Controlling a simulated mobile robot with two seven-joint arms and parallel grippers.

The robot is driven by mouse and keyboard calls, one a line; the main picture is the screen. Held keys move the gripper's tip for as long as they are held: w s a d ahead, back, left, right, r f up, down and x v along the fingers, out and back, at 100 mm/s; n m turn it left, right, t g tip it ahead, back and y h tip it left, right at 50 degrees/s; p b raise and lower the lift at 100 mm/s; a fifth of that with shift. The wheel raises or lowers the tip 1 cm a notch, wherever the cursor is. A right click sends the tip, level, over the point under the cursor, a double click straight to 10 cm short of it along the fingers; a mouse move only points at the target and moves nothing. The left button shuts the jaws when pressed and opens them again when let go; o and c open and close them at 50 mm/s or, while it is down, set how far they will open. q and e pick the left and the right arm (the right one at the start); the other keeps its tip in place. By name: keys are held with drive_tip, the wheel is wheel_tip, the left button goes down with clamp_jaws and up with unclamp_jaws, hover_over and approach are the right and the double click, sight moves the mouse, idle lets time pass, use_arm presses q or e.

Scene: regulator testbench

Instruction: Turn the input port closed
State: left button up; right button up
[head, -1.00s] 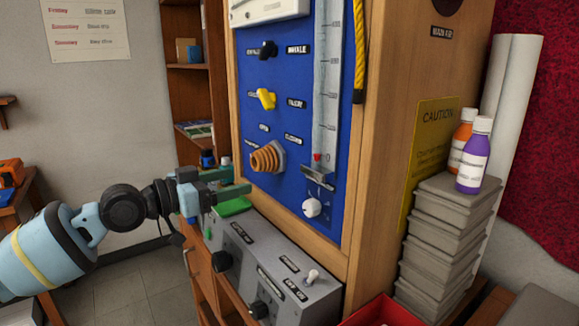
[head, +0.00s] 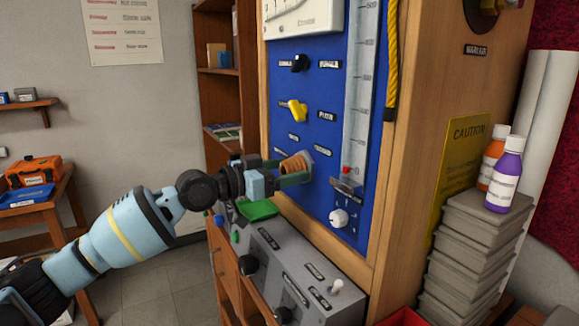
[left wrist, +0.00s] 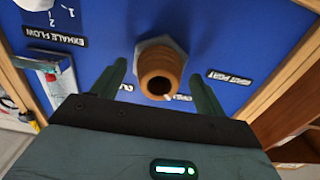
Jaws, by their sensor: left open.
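The input port is an orange-brown ribbed fitting (head: 296,163) with a grey hex collar on the blue panel. In the left wrist view the port (left wrist: 160,70) points at the camera, beside a label reading INPUT PORT. My left gripper (head: 292,172) is open at the port. In the left wrist view its green fingers (left wrist: 157,75) stand on either side of the port, with visible gaps. The labels by the port are partly hidden in the wrist view. My right gripper is in neither view.
A white knob (head: 339,218) and a clear scale tube (head: 360,100) are right of the port. A yellow knob (head: 298,110) and a black knob (head: 300,63) sit above. A grey control box (head: 290,262) lies below. Stacked grey trays (head: 470,250) stand at the right.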

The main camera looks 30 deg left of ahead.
use_arm(q)
drive_tip(key=shift+w+d, duration=0.35)
drive_tip(key=shift+w, duration=0.2)
drive_tip(key=c, duration=1)
drive_tip(key=shift+o, duration=0.2)
drive_tip(key=shift+f, duration=0.1)
